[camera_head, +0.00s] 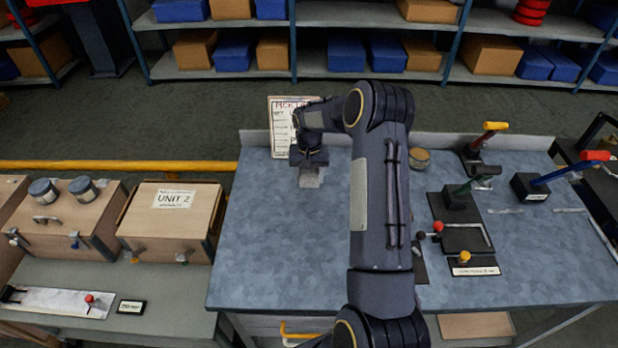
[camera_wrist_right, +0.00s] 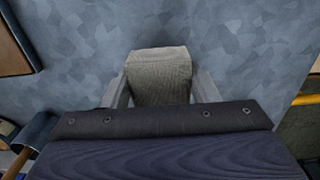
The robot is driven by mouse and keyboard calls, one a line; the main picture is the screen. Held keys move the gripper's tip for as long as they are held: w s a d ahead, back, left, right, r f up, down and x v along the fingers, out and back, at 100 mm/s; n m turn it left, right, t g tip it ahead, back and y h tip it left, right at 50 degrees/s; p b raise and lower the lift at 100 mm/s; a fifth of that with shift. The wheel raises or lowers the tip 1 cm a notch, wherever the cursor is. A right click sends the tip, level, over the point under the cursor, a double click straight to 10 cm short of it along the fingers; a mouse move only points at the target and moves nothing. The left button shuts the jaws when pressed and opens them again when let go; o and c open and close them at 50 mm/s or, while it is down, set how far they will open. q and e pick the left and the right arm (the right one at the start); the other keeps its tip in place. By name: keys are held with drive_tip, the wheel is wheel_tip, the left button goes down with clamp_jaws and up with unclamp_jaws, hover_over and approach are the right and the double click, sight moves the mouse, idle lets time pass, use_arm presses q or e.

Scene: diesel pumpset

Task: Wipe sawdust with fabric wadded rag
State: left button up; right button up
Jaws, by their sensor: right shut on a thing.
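My right arm reaches over the grey-blue worktop (camera_head: 275,240) to its far left part. My right gripper (camera_head: 311,180) points down there, just in front of a standing paper sign. It is shut on the rag (camera_wrist_right: 160,68), a grey wadded block of fabric between the two fingers in the right wrist view. In the head view only a pale bit of rag or fingertips shows below the gripper. The rag is close above or on the worktop; I cannot tell which. I cannot make out sawdust in either view. My left gripper is not in view.
The sign (camera_head: 282,120) stands at the worktop's back edge. A small round tan container (camera_head: 420,158) and levers with yellow (camera_head: 495,126), green and red handles stand on the right. Wooden boxes (camera_head: 172,215) stand on a left bench. The worktop's front left is clear.

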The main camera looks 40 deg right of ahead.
drive_tip(key=shift+r+p, duration=0.75)
drive_tip(key=shift+r, duration=1.05)
